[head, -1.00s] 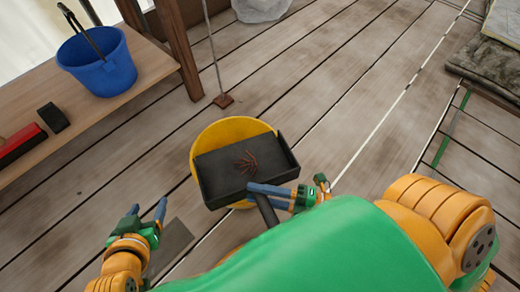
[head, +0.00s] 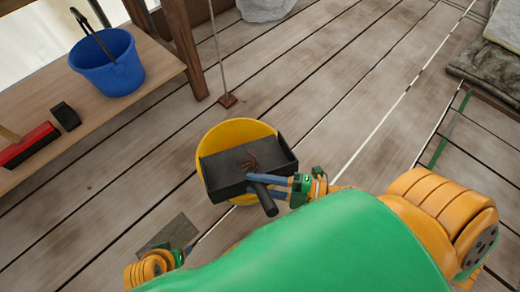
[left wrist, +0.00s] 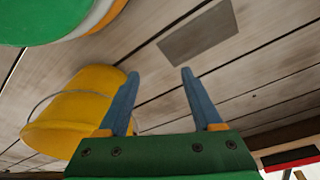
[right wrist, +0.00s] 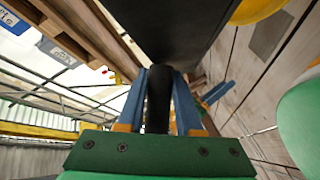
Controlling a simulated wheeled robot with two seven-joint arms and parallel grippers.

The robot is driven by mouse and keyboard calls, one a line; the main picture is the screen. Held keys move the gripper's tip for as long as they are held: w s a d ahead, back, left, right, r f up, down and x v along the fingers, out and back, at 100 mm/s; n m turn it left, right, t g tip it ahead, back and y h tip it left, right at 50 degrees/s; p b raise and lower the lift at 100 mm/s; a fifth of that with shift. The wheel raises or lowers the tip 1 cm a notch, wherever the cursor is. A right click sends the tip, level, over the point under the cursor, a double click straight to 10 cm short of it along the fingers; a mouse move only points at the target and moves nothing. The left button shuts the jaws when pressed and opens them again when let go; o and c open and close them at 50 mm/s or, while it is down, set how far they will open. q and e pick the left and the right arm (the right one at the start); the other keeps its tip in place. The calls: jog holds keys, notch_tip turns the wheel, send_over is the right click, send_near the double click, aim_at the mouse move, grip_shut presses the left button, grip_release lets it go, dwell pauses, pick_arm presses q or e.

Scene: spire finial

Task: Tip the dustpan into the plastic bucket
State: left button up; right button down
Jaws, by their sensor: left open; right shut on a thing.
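The dustpan covers much of the bucket's mouth. My right gripper (head: 272,187) is shut on the dustpan's handle, which also shows between the fingers in the right wrist view (right wrist: 158,98). My left gripper (left wrist: 158,75) is open and empty in the left wrist view, with the yellow bucket (left wrist: 75,110) to its left. In the head view its fingers are mostly hidden.
A blue bucket (head: 112,70), a red-and-black brush (head: 28,145) and a small black block (head: 66,116) are on the wooden bench (head: 165,68) at left. A grey plate (head: 170,232) lies on the floor near my left arm. Floor right of the bucket is clear.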

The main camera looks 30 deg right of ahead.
jog(key=w+r+p, duration=0.1)
jog(key=p, duration=0.1)
jog(key=r+m+g+p, duration=0.1)
jog(key=r+p, duration=0.1)
jog(key=shift+w+d+h, duration=0.1)
jog(key=shift+w+h, duration=0.2)
jog(key=shift+w, duration=0.05)
pick_arm(q)
jog(key=s+a+f+p, duration=0.5)
jog(key=s+a+p, duration=0.1)
jog(key=s, duration=0.4)
jog(key=shift+s+f+g+y, duration=0.2)
jog(key=shift+f+g+y, duration=0.1)
jog(key=shift+f+y, duration=0.1)
pick_arm(e)
jog(key=w+r+m+g, duration=0.1)
jog(key=w+m+g, duration=0.1)
jog(key=w, duration=0.4)
jog(key=w+d+r+m+g+h, duration=0.1)
jog(key=w+r+m+g, duration=0.1)
jog(key=w, duration=0.5)
jog(key=shift+r+m+g, duration=0.25)
jog(key=shift+m+g, duration=0.55)
jog(key=shift+d, duration=0.1)
